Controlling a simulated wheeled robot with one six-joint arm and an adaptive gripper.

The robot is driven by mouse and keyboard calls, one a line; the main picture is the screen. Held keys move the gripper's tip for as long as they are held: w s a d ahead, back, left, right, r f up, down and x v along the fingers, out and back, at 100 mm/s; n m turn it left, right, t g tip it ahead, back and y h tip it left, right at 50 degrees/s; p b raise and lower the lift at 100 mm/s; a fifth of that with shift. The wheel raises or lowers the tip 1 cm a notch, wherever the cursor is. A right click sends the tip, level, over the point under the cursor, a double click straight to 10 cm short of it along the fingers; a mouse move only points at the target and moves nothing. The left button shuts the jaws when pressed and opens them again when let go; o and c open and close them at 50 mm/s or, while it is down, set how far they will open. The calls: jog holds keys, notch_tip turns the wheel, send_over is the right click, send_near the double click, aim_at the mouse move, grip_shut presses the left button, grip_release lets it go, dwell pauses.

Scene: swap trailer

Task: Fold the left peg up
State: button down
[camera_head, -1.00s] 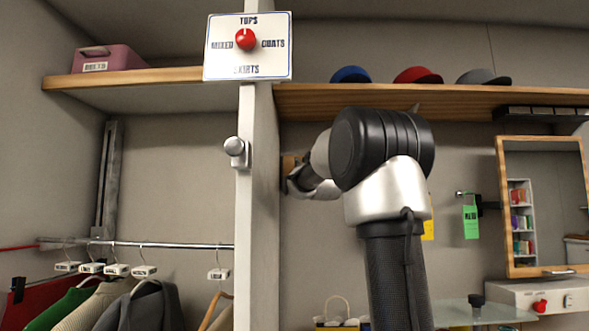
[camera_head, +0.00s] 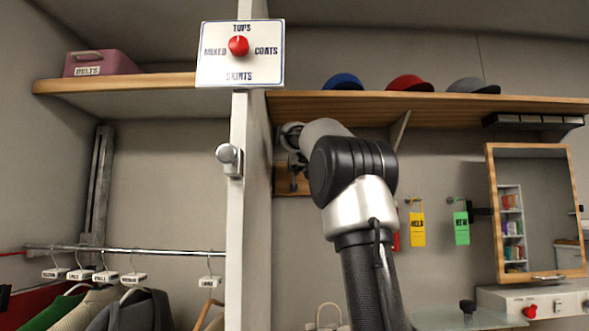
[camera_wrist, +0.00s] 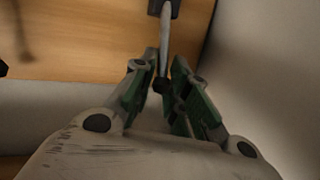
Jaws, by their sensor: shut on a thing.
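The left peg (camera_wrist: 164,44) is a thin grey rod with a dark mount at the top edge of the wrist view. It runs down between the two green-padded fingers of my gripper (camera_wrist: 165,72), which are shut on it. The peg is set on a wooden board (camera_wrist: 85,35), which fills the upper left of that view. In the head view the board (camera_head: 281,182) shows beside the white post, and my gripper (camera_head: 294,165) is against it, partly hidden by my wrist. The peg's exact tilt cannot be told.
A white post (camera_head: 238,200) with a dial sign (camera_head: 241,52) stands just left of my gripper. A shelf (camera_head: 420,103) with caps runs above it. Yellow and green tags (camera_head: 461,228), a mirror (camera_head: 538,210) and a glass shelf are at the right.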

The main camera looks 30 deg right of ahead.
jog(key=shift+w+f, duration=0.1)
jog(key=shift+w, duration=0.05)
dwell(0.4)
jog(key=c, duration=1.3)
grip_release()
jog(key=shift+a, duration=0.1)
jog(key=shift+c, duration=0.2)
jog(key=shift+s+r, duration=0.2)
jog(key=shift+s, duration=0.2)
jog(key=v, duration=1.1)
jog(key=shift+r, duration=0.15)
